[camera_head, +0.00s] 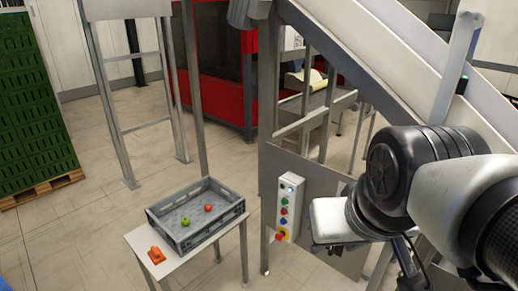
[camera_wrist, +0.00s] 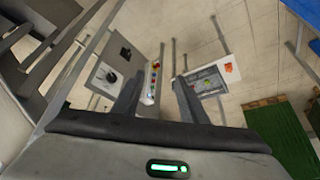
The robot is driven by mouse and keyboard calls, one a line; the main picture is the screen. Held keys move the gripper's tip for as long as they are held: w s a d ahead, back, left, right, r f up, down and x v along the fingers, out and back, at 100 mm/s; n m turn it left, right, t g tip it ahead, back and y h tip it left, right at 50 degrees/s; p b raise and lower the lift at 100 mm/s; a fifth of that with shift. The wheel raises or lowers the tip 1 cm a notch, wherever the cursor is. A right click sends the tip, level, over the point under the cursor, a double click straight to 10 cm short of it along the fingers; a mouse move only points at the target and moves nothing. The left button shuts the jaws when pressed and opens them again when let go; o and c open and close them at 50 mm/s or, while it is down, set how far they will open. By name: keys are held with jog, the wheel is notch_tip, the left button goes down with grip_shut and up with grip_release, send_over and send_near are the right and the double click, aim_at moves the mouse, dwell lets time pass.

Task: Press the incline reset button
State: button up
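A light grey control box (camera_head: 281,209) with a column of coloured buttons is fixed upright to the grey conveyor frame in the head view. Its buttons include green and red ones, with a red knob on yellow at the bottom. Labels are too small to read, so I cannot tell which is the incline reset button. My gripper's white hand (camera_head: 333,220) is just right of the box. In the wrist view the two dark fingers of my gripper (camera_wrist: 158,82) are apart and empty. The control box (camera_wrist: 150,92) shows between them, beyond the tips.
A small white table (camera_head: 185,268) holds a grey crate (camera_head: 192,240) with a green and a red fruit, and an orange object (camera_head: 156,255). Green stacked crates (camera_head: 35,105) stand left.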

grip_shut()
dwell(1.4)
